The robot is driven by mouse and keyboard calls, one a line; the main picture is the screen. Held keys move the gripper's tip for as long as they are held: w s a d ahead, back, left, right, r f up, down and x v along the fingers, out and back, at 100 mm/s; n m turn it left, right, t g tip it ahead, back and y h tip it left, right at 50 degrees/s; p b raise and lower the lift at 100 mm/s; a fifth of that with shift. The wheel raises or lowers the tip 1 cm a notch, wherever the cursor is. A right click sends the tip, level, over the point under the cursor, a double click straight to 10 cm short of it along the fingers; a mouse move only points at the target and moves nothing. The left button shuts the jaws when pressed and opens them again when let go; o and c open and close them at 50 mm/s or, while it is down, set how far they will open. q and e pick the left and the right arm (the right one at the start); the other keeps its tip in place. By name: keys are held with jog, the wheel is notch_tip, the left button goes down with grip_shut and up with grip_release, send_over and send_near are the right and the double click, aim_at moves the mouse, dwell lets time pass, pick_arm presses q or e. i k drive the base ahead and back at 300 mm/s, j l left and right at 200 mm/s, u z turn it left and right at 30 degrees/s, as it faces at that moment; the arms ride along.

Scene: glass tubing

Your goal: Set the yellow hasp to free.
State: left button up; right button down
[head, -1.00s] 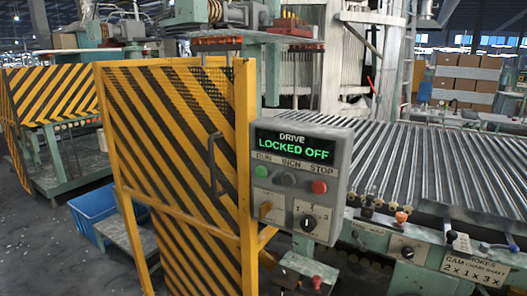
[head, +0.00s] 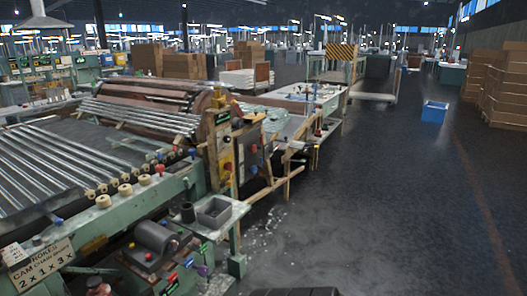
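The control box with the LOCKED OFF display, seen in the earlier head view, is out of the picture now. I cannot pick out the yellow hasp with certainty. A narrow upright panel (head: 222,150) at the end of the roller machine carries small red and yellow parts, too small to tell apart. Neither of my grippers shows.
The roller bed (head: 50,165) fills the left, with a sign (head: 42,268) at its front. A small grey tray (head: 214,212) and a motor (head: 160,240) stand near its corner. A blue bin (head: 434,111) and stacked cartons (head: 495,85) are at right. The floor (head: 390,220) is clear there.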

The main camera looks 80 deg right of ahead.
aim_at(229, 183)
jog(key=z, duration=2.2)
